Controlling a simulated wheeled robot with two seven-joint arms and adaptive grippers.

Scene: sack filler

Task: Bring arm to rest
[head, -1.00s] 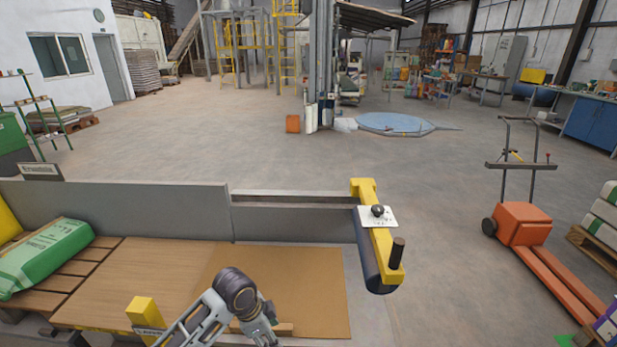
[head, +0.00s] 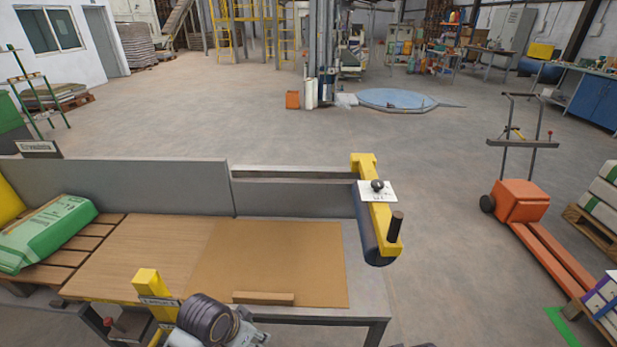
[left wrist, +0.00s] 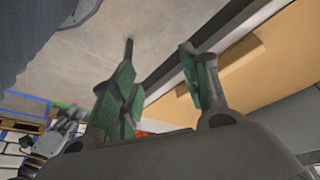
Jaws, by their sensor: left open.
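My left arm (head: 212,322) shows at the bottom of the head view, folded low at the table's front edge; its fingers are not clear there. In the left wrist view my left gripper (left wrist: 160,80) has its two green-padded fingers apart with nothing between them. The fingers are beside the table edge, with bare floor beyond. A grey jointed part, which looks like my right arm (left wrist: 60,140), shows at the left of the wrist view; its fingers are too unclear to judge.
The table has a tan mat (head: 275,255) with a wooden strip (head: 263,298) near its front. A yellow post (head: 148,284) stands at the front edge. A green sack (head: 50,232) lies on slats at left. A yellow-topped roller arm (head: 380,215) stands at right. An orange pallet truck (head: 520,200) stands beyond.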

